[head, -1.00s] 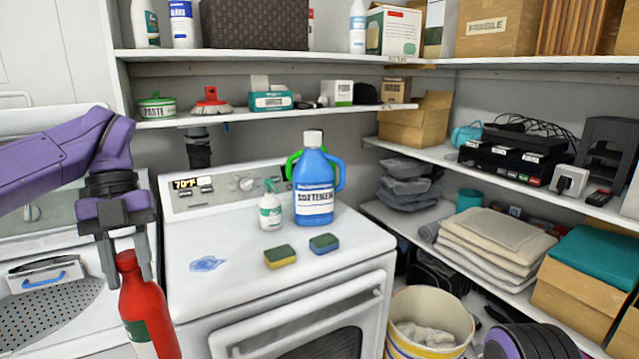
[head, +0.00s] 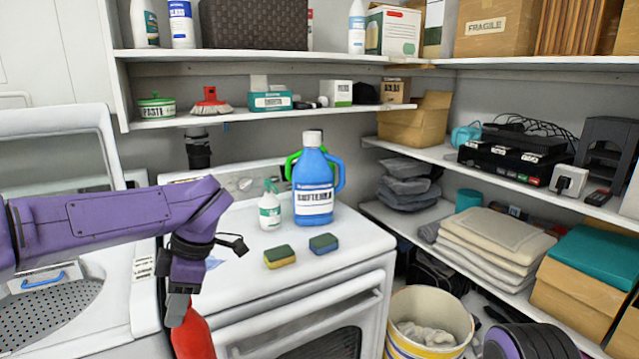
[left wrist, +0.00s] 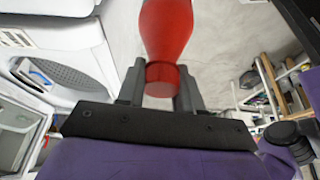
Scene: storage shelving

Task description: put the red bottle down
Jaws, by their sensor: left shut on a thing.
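The red bottle (head: 193,335) hangs below my left gripper (head: 178,308) at the lower left of the head view, in front of the white machine with the dial panel. Only its upper part shows there; the rest is cut off by the bottom edge. In the left wrist view the red bottle (left wrist: 166,35) sits between the two fingers of my left gripper (left wrist: 160,88), which is shut on its cap end. Open floor shows behind the bottle in that view. My right gripper is not in view.
The white machine top (head: 345,245) holds a blue softener jug (head: 314,190), a white spray bottle (head: 270,208) and two sponges (head: 280,257). Its front right part is clear. A striped bucket (head: 430,320) stands to the right. Shelves (head: 260,55) line the walls.

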